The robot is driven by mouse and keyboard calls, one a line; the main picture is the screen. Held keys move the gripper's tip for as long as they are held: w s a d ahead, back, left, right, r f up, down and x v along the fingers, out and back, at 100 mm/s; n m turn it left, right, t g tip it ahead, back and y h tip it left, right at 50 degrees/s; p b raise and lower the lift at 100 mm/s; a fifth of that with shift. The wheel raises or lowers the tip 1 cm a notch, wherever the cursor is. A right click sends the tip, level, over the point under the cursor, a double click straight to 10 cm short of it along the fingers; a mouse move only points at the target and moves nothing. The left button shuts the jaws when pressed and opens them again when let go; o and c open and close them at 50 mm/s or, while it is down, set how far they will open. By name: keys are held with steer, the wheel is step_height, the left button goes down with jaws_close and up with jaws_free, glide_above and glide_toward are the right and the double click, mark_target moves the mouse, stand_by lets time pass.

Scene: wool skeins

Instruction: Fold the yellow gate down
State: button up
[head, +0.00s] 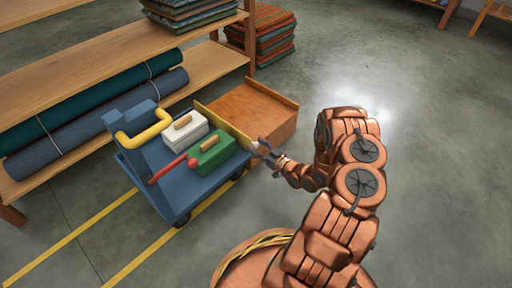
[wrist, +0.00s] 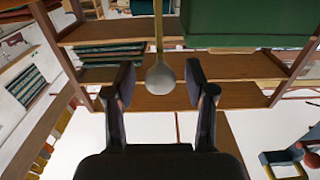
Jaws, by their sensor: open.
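The yellow gate (head: 222,124) stands upright as a thin bar along the right edge of the blue cart (head: 168,190). In the wrist view the gate (wrist: 158,30) is seen edge-on, with a round grey knob (wrist: 160,78) at its near end. My gripper (head: 258,148) is at the gate's near end. In the wrist view my open gripper (wrist: 158,82) has one finger on each side of the knob, with gaps showing on both sides. Whether the knob lies fully between the fingertips in depth, I cannot tell.
The cart carries a white case (head: 184,130) and a green case (head: 212,154). A red lever (head: 168,169) and a yellow handle (head: 150,130) are on its left. A wooden platform (head: 250,108) adjoins behind the gate. Shelves (head: 75,75) with rolls stand at left. Floor is clear at right.

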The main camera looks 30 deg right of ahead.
steer(key=shift+w, duration=0.2)
steer(key=shift+c, duration=0.2)
jaws_close()
stand_by(0.4)
